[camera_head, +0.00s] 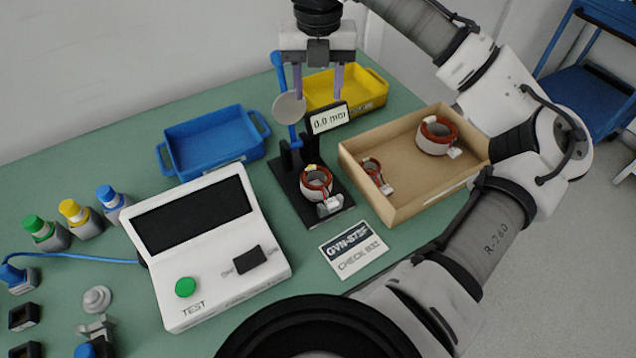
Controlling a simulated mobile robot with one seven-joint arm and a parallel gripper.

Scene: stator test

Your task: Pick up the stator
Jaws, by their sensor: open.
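A stator (317,182), a ring with red-brown windings and a small white connector, sits on the black base of the gauge stand (283,180). Two more stators lie in the cardboard box to the right: a larger one (436,136) at the back and a smaller one (373,170) near the left wall. My gripper (319,82) is open and empty, pointing down. In the picture it is above the stator on the stand, with its fingers apart and not touching it. The gauge's display reads 0.0 mm and partly overlaps the area below the fingers.
The cardboard box (432,203) stands right of the gauge stand. A blue tray (213,146) and a yellow tray (372,92) are behind. A white tester (215,285) with a green button, a card (354,247) and several capped bottles are on the green table. My arm spans the right side.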

